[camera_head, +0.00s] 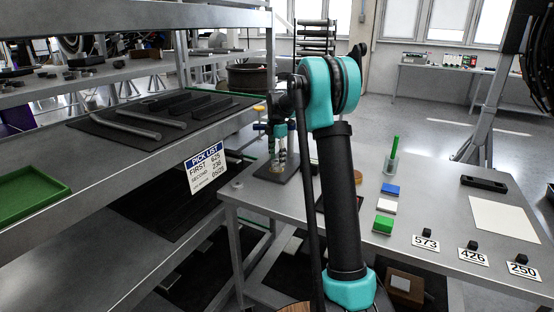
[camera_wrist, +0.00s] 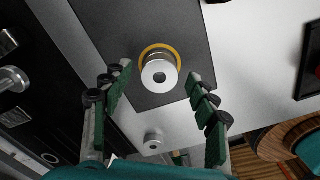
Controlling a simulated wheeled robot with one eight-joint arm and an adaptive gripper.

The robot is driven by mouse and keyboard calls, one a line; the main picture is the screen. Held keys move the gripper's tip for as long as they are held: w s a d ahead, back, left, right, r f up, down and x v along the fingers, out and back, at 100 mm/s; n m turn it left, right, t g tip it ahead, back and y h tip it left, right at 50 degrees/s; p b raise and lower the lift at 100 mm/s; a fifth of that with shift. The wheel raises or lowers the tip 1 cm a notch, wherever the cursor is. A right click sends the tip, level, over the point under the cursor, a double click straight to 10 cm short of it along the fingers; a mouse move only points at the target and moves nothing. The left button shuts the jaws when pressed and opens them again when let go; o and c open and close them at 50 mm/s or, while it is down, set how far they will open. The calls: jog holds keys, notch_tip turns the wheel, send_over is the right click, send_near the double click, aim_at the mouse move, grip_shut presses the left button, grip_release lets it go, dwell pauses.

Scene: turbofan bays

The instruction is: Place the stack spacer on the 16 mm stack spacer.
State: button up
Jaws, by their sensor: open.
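In the wrist view a silver round spacer (camera_wrist: 160,73) with a centre hole stands on a dark mat (camera_wrist: 192,38), with a yellow ring (camera_wrist: 147,50) around or beneath it. A smaller silver spacer (camera_wrist: 153,139) sits apart on the bare grey table, off the mat; it also shows in the head view (camera_head: 237,185). I cannot read which is the 16 mm one. My gripper (camera_wrist: 162,98) is open and empty, its green-padded fingers spread to either side of the view, with the ringed spacer between and beyond the fingertips. In the head view my gripper (camera_head: 277,150) hangs over the mat, partly blocking it.
A pick list sign (camera_head: 206,167) hangs on the shelf edge at left. A green tray (camera_head: 30,190) lies on that shelf. Blue, white and green blocks (camera_head: 383,225), a green post (camera_head: 393,152) and number cards (camera_head: 425,243) occupy the table's right side.

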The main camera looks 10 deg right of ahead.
aim_at(277, 161)
notch_tip(277, 161, up, 12)
jog(key=shift+f, duration=0.15)
